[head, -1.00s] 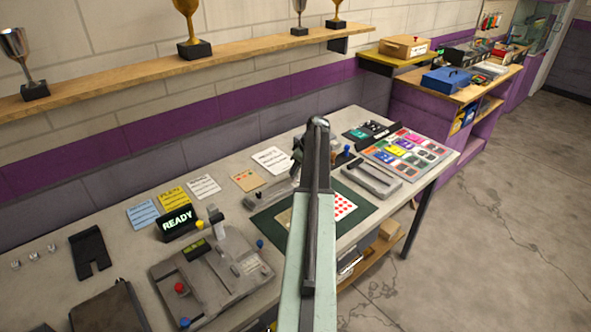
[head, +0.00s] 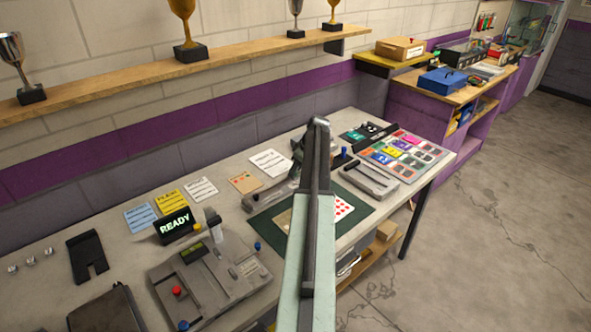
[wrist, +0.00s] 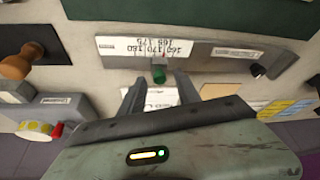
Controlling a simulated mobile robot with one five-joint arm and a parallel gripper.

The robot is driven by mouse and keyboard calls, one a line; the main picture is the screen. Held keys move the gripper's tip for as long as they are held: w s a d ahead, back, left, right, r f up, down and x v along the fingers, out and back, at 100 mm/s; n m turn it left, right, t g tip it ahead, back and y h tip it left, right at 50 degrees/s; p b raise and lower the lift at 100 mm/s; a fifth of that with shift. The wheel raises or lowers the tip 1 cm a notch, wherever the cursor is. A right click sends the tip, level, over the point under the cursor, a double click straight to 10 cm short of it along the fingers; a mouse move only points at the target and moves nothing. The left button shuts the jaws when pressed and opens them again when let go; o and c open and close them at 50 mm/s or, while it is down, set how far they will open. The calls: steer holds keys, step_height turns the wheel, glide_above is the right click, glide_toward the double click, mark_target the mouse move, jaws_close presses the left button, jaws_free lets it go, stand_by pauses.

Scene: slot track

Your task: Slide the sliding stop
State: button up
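In the wrist view, a grey gauge bar (wrist: 215,55) carries a white scale with printed numbers, such as 160, 170 and 180. A small green knob (wrist: 159,75), apparently the sliding stop's handle, sticks out at the scale's edge. My gripper (wrist: 158,88) is open, its two dark fingers on either side of the knob's line. The knob sits at or just beyond the fingertips; I cannot tell whether they touch it. In the head view the grey bar (head: 268,196) is partly hidden behind my arm, and the green knob cannot be made out.
A dark green mat (head: 352,205) lies in front of the bar. A grey panel with knobs (head: 215,275) stands left, below a READY sign (head: 174,225). A black knob (wrist: 257,70) is at the bar's right end in the wrist view. A wooden knob (wrist: 15,66) stands left.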

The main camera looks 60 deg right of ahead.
steer(key=p+v, duration=0.6)
steer(key=v, duration=0.1)
steer(key=shift+r, duration=0.15)
steer(key=shift+s, duration=0.1)
